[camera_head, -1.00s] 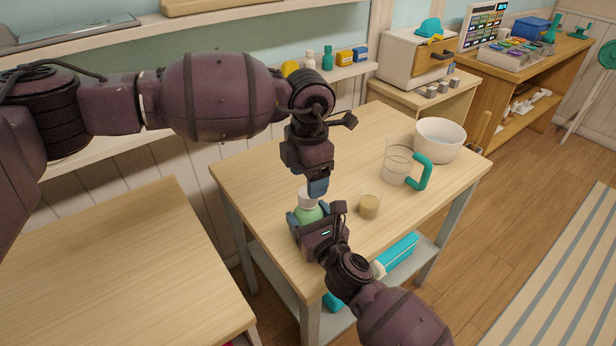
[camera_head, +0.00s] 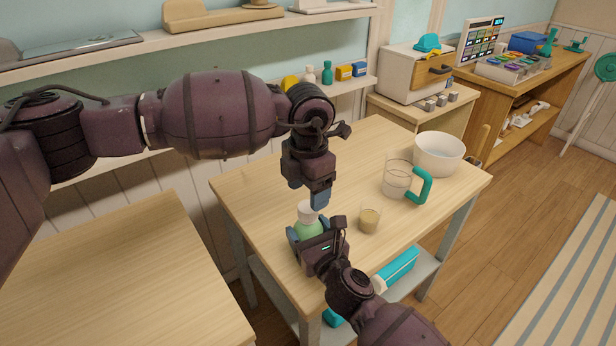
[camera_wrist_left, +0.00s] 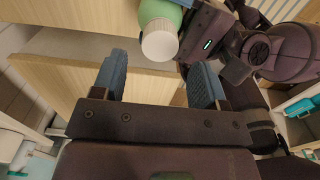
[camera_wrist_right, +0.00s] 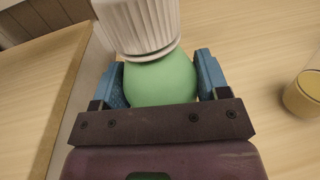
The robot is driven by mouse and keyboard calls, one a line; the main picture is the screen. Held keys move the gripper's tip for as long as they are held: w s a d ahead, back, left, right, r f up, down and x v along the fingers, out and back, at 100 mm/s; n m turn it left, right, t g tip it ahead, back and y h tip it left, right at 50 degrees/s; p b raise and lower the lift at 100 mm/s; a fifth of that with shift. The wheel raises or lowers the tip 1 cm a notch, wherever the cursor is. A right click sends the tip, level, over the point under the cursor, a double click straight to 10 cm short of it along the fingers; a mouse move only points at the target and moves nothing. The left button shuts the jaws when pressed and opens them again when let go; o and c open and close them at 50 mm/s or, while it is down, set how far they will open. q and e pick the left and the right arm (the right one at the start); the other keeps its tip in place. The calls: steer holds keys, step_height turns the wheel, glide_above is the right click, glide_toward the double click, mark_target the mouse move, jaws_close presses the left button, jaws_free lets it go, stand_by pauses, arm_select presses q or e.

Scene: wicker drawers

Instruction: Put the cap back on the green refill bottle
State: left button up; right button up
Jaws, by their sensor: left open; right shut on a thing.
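The green refill bottle (camera_head: 311,230) stands upright near the table's front left edge. Its ridged white cap (camera_head: 307,208) sits on its top; how tightly it is seated I cannot tell. My right gripper (camera_head: 318,236) is shut on the bottle's body, with a finger on each side of the green (camera_wrist_right: 160,80) in the right wrist view. My left gripper (camera_head: 307,192) is open and empty just above the cap. In the left wrist view the cap (camera_wrist_left: 159,44) shows beyond the fingertips, not between them.
A small glass of tan contents (camera_head: 370,221) stands right of the bottle. A clear jug with a teal handle (camera_head: 397,180) and a white bowl (camera_head: 438,155) stand farther back on the wooden table (camera_head: 260,180). A second wooden surface (camera_head: 110,270) lies at the left, across a gap.

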mark_target(308, 207)
arm_select(q)
steer(key=shift+f, duration=2.5)
steer(key=c, duration=0.9)
steer(key=shift+c, duration=0.2)
steer(key=o, duration=1.1)
step_height(308, 207, up, 12)
